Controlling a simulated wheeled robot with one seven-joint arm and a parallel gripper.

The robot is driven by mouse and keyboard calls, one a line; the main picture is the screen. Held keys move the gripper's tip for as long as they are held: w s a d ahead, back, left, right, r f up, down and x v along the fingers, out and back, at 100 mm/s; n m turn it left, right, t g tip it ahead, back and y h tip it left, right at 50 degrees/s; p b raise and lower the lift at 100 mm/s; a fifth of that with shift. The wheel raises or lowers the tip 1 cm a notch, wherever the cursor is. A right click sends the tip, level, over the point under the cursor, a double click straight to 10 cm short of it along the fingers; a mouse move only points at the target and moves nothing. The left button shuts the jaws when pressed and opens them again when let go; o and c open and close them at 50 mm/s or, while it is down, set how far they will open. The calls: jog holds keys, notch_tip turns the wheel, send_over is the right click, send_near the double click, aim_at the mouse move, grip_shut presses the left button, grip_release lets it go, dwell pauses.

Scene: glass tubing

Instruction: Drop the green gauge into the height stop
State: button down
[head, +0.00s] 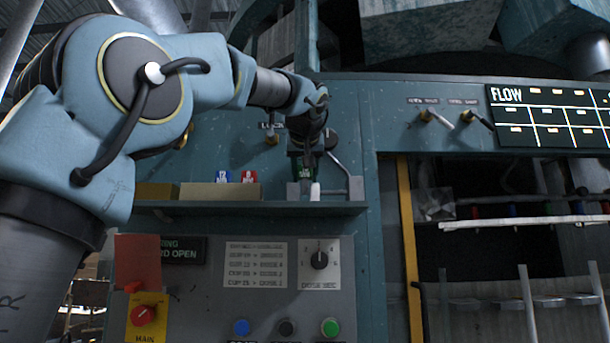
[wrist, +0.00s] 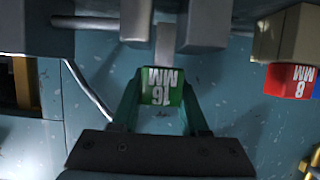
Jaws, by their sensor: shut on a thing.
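The green gauge, marked 16 MM (wrist: 162,87), is between the two fingers of my gripper (wrist: 161,97), which is shut on it. In the head view the gauge (head: 304,171) shows as a small dark green patch under my gripper (head: 305,152), just above the shelf. What looks like the height stop (head: 293,190) is a pale grey fitting on the shelf, right by the gauge. In the wrist view its grey block (wrist: 205,25) and a pale post (wrist: 164,45) lie just beyond the gauge. I cannot tell whether the gauge touches it.
A blue gauge (head: 222,176) and a red gauge (head: 249,176) stand at a tan box (head: 215,191) on the shelf (head: 240,208), left of my gripper. A bent metal rod (head: 345,172) stands close on the right. The panel wall is close behind.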

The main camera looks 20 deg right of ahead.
jog(key=shift+f+b, duration=0.65)
jog(key=shift+f, duration=0.1)
jog(key=shift+c, duration=1.7)
grip_release()
jog(key=b+v, duration=0.2)
jog(key=v, duration=0.9)
